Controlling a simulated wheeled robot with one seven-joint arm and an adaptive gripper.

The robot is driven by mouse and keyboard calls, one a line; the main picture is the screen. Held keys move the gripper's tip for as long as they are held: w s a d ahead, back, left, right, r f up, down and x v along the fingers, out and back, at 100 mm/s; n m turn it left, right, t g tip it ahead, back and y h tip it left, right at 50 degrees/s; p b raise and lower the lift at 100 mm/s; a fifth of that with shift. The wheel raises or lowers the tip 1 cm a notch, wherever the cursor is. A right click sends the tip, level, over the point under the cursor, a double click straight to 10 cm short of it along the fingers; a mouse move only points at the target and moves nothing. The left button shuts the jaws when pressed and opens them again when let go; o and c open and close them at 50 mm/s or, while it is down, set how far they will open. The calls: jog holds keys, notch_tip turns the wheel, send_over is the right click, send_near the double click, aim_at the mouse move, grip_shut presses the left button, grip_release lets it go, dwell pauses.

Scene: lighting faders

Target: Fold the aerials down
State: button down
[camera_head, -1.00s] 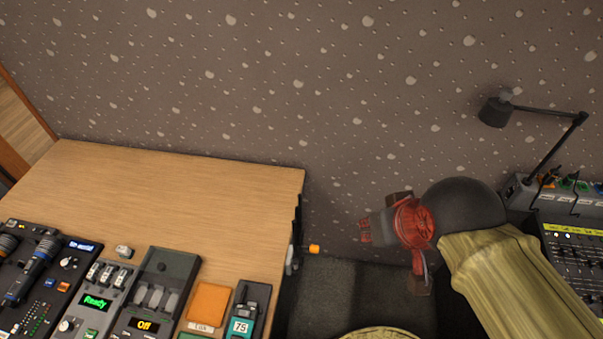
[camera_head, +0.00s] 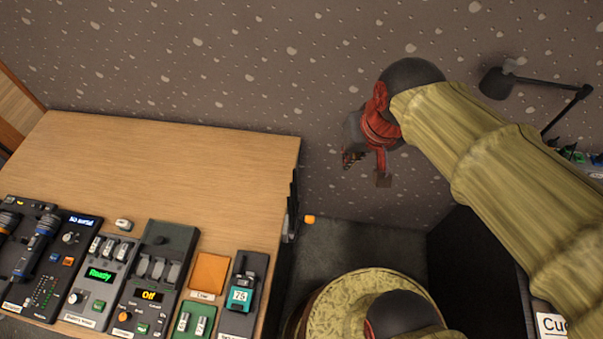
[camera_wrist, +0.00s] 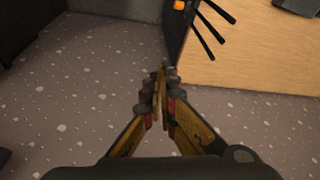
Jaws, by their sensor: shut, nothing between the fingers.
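Three thin black rods, which look like the aerials (camera_wrist: 209,33), stick out over the desk's edge in the wrist view. They come from a dark unit with an orange knob (camera_wrist: 180,5). In the head view this unit (camera_head: 292,207) is a narrow dark shape on the desk's right side, with its orange knob (camera_head: 309,219); the rods are hard to make out there. My gripper (camera_head: 350,160) is shut and empty, in the air to the right of the desk. In the wrist view its fingertips (camera_wrist: 163,72) meet below and left of the rods, apart from them.
A wooden desk (camera_head: 170,170) carries several control boxes along its front, including one reading Ready (camera_head: 100,273). Its back part is bare. A speckled wall (camera_head: 250,60) stands behind. A black lamp (camera_head: 497,83) stands at the right, behind my arm.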

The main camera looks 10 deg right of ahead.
jog(key=w+a+f+m+g+p, duration=0.2)
jog(key=w+a+m+g+p, duration=0.1)
jog(key=w+p, duration=0.55)
jog(key=w+a+f+m+g+y+p, duration=0.1)
jog(key=w+a+f+m+g+p, duration=0.1)
jog(key=w+f, duration=0.4)
jog(key=shift+a+f+g+p, duration=0.15)
jog(key=shift+f+g+p, duration=0.55)
jog(key=shift+f, duration=1.25)
jog(key=s+a+f+b, duration=0.2)
jog(key=s+f, duration=0.3)
jog(key=f, duration=0.4)
jog(key=shift+s+a+f, duration=0.3)
jog(key=shift+a, duration=0.4)
jog(key=shift+s, duration=0.1)
